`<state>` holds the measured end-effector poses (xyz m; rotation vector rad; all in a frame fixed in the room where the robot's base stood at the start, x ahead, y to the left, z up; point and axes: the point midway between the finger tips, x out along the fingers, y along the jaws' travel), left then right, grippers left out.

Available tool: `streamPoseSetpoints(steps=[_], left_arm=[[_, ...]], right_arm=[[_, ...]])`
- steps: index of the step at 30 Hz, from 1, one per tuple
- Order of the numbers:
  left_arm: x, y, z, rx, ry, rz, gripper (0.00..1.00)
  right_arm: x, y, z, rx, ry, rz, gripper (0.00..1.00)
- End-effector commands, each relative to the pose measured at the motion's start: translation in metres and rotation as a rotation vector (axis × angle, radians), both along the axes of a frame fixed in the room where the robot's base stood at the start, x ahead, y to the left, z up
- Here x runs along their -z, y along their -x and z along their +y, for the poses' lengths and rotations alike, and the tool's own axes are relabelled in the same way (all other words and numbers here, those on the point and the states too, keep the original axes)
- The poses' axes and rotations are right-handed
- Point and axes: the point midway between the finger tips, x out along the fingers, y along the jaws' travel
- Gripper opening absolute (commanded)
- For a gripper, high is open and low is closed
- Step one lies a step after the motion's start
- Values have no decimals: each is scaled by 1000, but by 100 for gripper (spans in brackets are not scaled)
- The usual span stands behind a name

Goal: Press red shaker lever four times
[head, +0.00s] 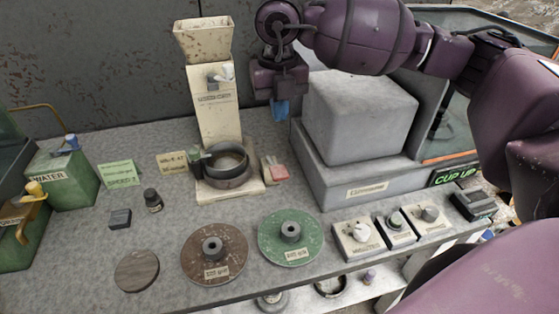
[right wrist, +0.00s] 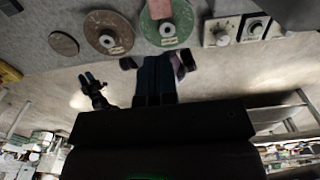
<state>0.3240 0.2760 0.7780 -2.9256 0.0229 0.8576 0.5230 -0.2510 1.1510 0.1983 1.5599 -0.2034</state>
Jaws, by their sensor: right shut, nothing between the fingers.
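A small red, lever-like piece (head: 278,172) on a pale holder sits at the right of the cream machine's base; I take it for the red shaker lever. My right gripper (head: 281,110) hangs above and behind it, pointing down with its blue fingertips shut and empty. It is clear of the red piece.
The cream machine (head: 212,100) stands left of my right gripper, and a large grey block (head: 360,115) stands to the right. Brown (head: 214,265) and green discs (head: 290,225) and several knob boxes (head: 360,235) line the front.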

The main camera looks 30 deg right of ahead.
Motion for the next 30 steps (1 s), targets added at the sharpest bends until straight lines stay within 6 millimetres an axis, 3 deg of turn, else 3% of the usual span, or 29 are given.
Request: streamPoseSetpoints(steps=[11, 30], left_arm=[[5, 9, 2, -5, -1, 18, 39], [3, 2, 1, -1, -1, 6, 39]], right_arm=[[10, 1, 1, -2, -3, 4, 0], [114, 1, 1, -2, -3, 4, 0]])
